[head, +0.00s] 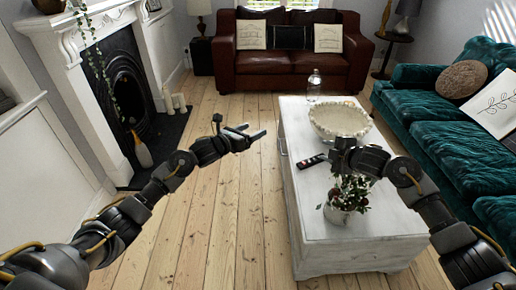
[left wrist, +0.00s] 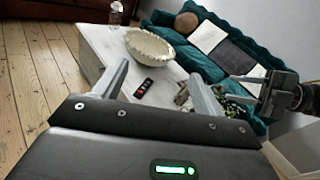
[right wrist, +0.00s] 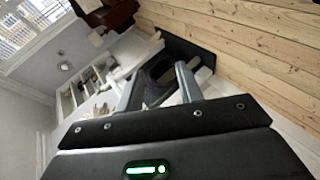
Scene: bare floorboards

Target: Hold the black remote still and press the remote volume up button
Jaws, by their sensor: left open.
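The black remote (head: 311,161) lies flat on the left part of the white table, with a red spot near one end. In the left wrist view the remote (left wrist: 143,88) shows beyond and between my fingers, apart from them. My left gripper (head: 256,131) is open and empty, left of the table over the floor. My right gripper (head: 340,156) is over the table, just right of the remote in the head view. Its fingers stand apart and empty in the right wrist view (right wrist: 158,78). The volume up button is too small to make out.
The white table (head: 345,238) carries a cream bowl (head: 340,121), a glass bottle (head: 313,85) and a potted plant (head: 346,196) near my right gripper. A teal sofa (head: 450,140) stands to the right. The floor left of the table is clear.

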